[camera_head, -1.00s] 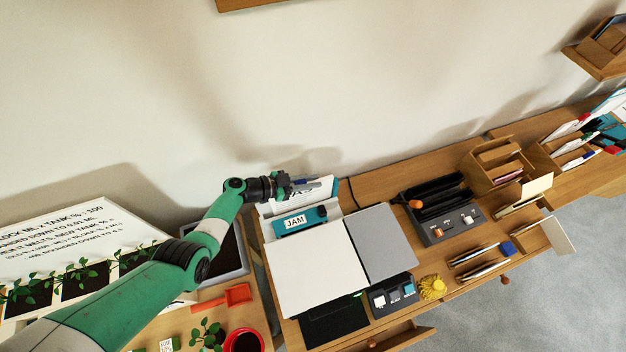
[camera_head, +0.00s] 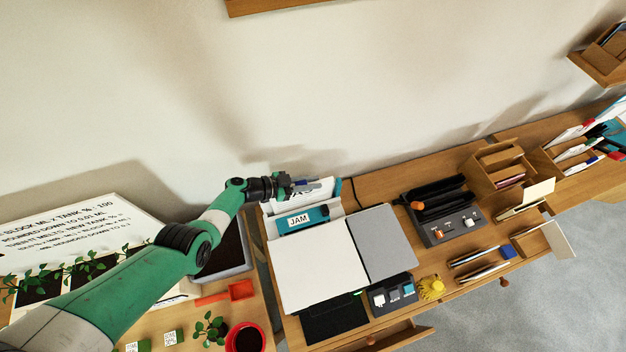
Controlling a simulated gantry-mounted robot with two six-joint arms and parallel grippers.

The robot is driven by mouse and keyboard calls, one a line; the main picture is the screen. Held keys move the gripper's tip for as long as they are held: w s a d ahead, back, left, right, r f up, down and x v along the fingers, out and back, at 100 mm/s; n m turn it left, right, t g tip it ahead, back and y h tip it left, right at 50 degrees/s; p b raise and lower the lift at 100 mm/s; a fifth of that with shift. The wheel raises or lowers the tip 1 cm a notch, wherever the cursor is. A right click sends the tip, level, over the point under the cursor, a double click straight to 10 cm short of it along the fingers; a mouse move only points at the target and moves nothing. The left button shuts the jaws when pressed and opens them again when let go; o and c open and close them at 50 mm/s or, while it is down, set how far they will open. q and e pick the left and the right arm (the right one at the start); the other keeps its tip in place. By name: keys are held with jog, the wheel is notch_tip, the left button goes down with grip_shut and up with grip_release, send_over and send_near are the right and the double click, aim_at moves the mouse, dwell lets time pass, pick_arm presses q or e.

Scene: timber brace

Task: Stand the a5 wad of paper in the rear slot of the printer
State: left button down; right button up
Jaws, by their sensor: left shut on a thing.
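My left gripper (camera_head: 300,187) is shut on a white wad of paper (camera_head: 318,194) with dark lettering, at the rear of the printer. The wad stands tilted behind the teal panel marked JAM (camera_head: 301,220). The gripper and wrist hide part of it, and I cannot tell whether its lower edge sits in the rear slot. The printer (camera_head: 320,265) has a white flat top with a grey lid (camera_head: 385,240) at its right. My right gripper is not in view.
A dark device with slots (camera_head: 440,215) stands right of the printer, with wooden holders (camera_head: 497,165) beyond. Seedling trays, a red pot (camera_head: 245,338) and a red scoop (camera_head: 240,290) lie at left. The wall rises close behind the printer.

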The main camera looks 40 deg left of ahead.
aim_at(302, 195)
pick_arm(q)
jog(key=shift+s+a+r+p, duration=0.15)
jog(key=shift+s+p, duration=0.1)
jog(key=shift+p, duration=0.2)
jog(key=shift+f+b, duration=1.5)
jog(key=c, duration=0.7)
grip_release()
